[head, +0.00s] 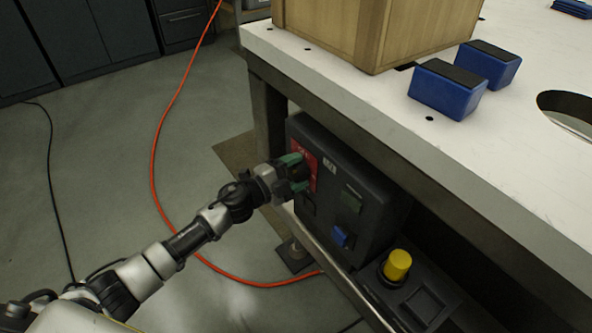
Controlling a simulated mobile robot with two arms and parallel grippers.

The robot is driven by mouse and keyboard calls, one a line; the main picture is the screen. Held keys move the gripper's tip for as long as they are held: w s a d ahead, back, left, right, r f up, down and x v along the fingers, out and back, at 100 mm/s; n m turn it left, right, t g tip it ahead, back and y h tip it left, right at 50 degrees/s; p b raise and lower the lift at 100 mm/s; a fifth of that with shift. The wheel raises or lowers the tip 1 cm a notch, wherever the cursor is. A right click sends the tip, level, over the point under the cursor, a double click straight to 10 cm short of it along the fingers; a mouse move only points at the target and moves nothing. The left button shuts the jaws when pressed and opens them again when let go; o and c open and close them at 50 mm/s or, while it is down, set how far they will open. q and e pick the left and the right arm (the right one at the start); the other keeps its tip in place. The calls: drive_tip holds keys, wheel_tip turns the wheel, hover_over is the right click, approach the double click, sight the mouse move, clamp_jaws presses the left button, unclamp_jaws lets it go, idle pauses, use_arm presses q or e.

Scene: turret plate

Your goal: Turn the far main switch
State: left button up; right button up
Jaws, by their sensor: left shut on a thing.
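The far main switch has a red plate (310,158) on the far end of a black control box (358,180) under the table. My left gripper (300,172) reaches it from the left, with its green-tipped fingers shut on the switch's handle. The fingers hide most of the handle, so its exact angle cannot be told. My right gripper is not in view.
The white table top (470,170) overhangs the box. A wooden crate (375,30) and two blue blocks (447,88) stand on it. A yellow button (398,264) sits on a lower black unit at right. An orange cable (153,160) lies on the open floor at left.

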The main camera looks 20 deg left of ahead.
use_arm(q)
drive_tip(key=shift+f+m, duration=0.1)
drive_tip(key=shift+m, duration=0.8)
drive_tip(key=m, duration=0.2)
drive_tip(key=shift+f+m+b, duration=0.1)
drive_tip(key=shift+m+b, duration=0.3)
drive_tip(key=m, duration=0.2)
drive_tip(key=shift+m+b, duration=0.65)
drive_tip(key=shift+m, duration=1.05)
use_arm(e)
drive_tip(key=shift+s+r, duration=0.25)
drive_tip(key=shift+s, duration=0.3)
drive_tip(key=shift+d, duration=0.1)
use_arm(q)
drive_tip(key=o, duration=0.9)
drive_tip(key=shift+s, duration=0.1)
drive_tip(key=v, duration=1)
drive_tip(key=shift+s+a, duration=0.25)
drive_tip(key=shift+a, duration=0.05)
